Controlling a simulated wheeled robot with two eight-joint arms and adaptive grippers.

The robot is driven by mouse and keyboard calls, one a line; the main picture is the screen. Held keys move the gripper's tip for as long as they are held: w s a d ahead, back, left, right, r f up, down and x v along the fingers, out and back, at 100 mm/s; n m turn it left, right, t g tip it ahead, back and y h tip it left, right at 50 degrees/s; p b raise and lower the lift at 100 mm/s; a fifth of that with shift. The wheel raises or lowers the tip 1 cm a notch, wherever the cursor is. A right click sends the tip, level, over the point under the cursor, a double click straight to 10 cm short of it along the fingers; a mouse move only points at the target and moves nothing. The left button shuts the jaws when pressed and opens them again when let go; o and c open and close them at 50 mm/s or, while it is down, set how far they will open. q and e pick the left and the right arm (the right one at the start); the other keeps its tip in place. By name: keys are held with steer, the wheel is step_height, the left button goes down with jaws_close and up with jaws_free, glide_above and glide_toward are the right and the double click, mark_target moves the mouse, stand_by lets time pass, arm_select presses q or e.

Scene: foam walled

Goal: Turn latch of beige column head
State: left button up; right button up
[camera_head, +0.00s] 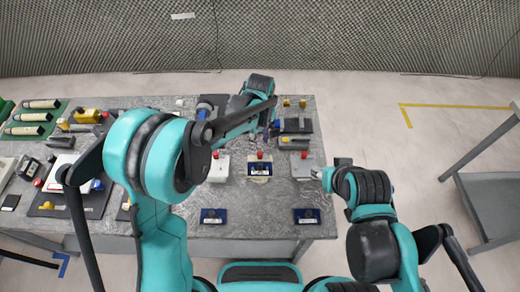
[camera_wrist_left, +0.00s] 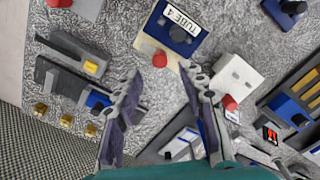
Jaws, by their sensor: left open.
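The beige column head (camera_head: 259,178) stands in the middle of a row of three blocks on the table, with a dark blue part and black knob on its top and a red knob at its far side. In the left wrist view the beige column head (camera_wrist_left: 152,22) carries a "TUBE 4" label, and its red knob (camera_wrist_left: 159,59) shows just beyond the fingertips. My left gripper (camera_wrist_left: 161,76) is open and empty, pointing at the column head from the far side. In the head view my left gripper (camera_head: 266,133) is partly hidden by its arm. My right gripper (camera_head: 319,173) is beside the grey block; its fingers are unclear.
A white block (camera_head: 219,171) is on the left and a grey block (camera_head: 301,170) on the right, each with a red knob. Two dark blue parts (camera_head: 214,216) (camera_head: 306,216) lie near the front edge. Brass pieces (camera_head: 303,103) stand behind. Bare tabletop lies in front of the column head.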

mark_target(260, 153)
arm_select(q)
step_height(260, 153, down, 6)
steer(key=shift+r+b, duration=0.15)
steer(key=shift+b, duration=0.3)
jaws_close()
